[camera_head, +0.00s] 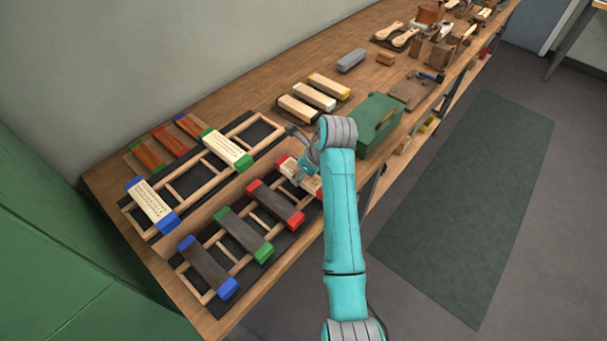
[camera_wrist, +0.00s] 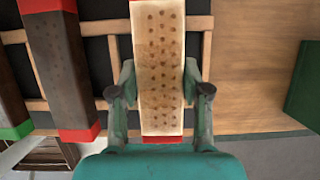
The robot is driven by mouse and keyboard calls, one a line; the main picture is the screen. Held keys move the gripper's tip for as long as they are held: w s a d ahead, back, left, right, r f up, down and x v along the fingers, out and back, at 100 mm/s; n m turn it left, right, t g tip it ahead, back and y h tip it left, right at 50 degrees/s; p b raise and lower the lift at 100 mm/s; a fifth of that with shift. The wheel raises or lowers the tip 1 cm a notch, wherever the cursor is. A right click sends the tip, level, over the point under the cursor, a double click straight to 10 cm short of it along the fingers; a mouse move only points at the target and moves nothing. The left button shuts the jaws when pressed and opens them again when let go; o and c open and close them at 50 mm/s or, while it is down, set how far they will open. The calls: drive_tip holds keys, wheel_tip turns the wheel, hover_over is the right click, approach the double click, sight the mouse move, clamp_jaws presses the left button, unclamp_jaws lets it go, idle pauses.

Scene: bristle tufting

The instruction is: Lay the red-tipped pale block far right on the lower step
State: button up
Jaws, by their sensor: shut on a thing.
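The red-tipped pale block (camera_head: 288,166) is at the right end of the lower step (camera_head: 237,270), right of the red-tipped dark block (camera_head: 275,204). The block lies over the step's wooden rails, roughly parallel to the dark blocks. I cannot tell whether it rests on the rails.
The lower step also holds green-tipped (camera_head: 243,234) and blue-tipped (camera_head: 207,267) dark blocks. The upper step carries blue-tipped (camera_head: 152,204) and green-tipped (camera_head: 226,149) pale blocks. A green box (camera_head: 378,123) stands to the right, near the bench's front edge.

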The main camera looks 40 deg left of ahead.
drive_tip(key=shift+f, duration=0.4)
drive_tip(key=shift+f, duration=0.1)
drive_tip(key=o, duration=1.3)
drive_tip(key=shift+c, duration=0.2)
drive_tip(key=v, duration=1.2)
